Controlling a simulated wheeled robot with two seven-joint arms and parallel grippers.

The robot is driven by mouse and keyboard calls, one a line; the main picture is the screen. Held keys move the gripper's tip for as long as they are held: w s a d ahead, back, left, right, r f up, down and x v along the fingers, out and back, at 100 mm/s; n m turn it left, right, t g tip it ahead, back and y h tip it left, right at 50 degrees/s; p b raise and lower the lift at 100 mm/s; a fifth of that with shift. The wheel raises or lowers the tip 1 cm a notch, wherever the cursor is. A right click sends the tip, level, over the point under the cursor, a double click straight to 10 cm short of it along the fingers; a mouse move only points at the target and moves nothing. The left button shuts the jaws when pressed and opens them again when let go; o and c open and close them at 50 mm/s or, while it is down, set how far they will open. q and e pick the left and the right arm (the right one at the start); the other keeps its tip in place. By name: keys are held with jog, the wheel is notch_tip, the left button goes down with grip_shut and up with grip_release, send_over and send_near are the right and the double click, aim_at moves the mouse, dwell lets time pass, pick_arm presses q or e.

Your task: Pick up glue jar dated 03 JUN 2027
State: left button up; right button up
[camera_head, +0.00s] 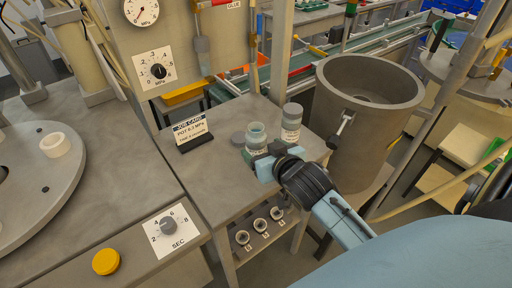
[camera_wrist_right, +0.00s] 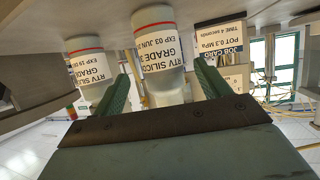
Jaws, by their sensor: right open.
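The glue jar labelled EXP 03 JUN (camera_wrist_right: 158,50) stands upright in the wrist view, which is upside down; the end of its year is cut off. It lines up between the two green fingers of my right gripper (camera_head: 266,160), which is open, with space at the sides. In the head view this jar (camera_head: 257,132) looks open-topped with pale green inside, its lower part hidden by my gripper. A second jar (camera_wrist_right: 90,68), labelled EXP 19 DE, stands beside it; in the head view it has a grey lid (camera_head: 292,109). My left gripper is not in view.
A job card (camera_head: 190,130) stands left of the jars on the grey table (camera_head: 205,185). A grey round lid (camera_head: 238,138) lies beside the open jar. A large grey pot (camera_head: 365,95) with a clamp stands close on the right. A shelf with several small fittings (camera_head: 260,226) is below.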

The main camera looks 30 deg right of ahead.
jog(key=shift+w+r+b+x, duration=0.1)
jog(key=shift+r+b+x, duration=0.05)
jog(key=shift+x, duration=0.85)
jog(key=shift+w+r+b+x, duration=0.1)
jog(key=shift+r+b+x, duration=0.05)
jog(key=shift+x, duration=0.85)
jog(key=shift+r+b+x, duration=0.15)
jog(key=shift+x, duration=0.8)
jog(key=shift+a, duration=0.1)
jog(key=shift+c, duration=0.2)
jog(key=c, duration=1.2)
